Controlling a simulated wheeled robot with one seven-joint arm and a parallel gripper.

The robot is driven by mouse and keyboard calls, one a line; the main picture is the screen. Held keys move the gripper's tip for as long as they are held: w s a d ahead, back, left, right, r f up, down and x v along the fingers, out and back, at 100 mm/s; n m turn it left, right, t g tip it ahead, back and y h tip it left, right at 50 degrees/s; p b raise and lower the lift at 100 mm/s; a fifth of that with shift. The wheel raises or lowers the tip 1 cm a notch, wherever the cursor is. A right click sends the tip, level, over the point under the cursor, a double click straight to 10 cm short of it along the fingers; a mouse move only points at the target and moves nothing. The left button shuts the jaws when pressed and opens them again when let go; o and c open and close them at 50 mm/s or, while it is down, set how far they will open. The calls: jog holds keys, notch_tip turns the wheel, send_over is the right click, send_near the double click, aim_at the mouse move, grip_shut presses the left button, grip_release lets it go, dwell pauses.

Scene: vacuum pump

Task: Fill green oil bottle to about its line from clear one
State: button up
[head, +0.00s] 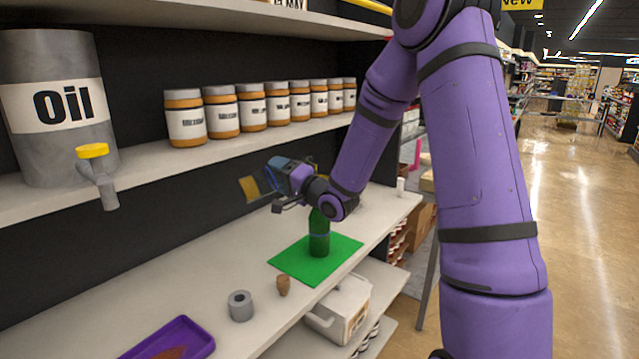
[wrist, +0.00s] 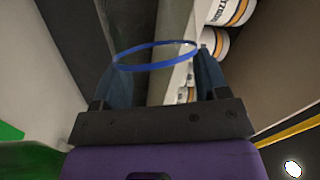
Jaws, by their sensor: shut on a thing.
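The green bottle (head: 319,240) stands upright on a green mat (head: 292,262) on the counter; my wrist hides its top. My gripper (head: 275,172) is above and left of it, shut on the clear bottle. Amber oil in the clear bottle (head: 249,189) shows left of the fingers, and the bottle looks tilted. In the wrist view, a blue ring (wrist: 155,45) spans between my fingers; the bottle's clear walls barely show. A green shape (wrist: 30,160) is at lower left there. I cannot see the clear bottle's mouth, any oil flowing, or the level in the green bottle.
A brown cork (head: 283,285), a grey ring (head: 241,306) and a purple tray (head: 195,335) sit at the counter's front. Jars (head: 221,115) and a grey oil drum with a yellow-topped tap (head: 92,151) stand on the shelf above. The counter left of the mat is clear.

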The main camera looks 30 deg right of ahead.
jog(key=shift+d+r, duration=0.1)
jog(key=shift+r, duration=0.05)
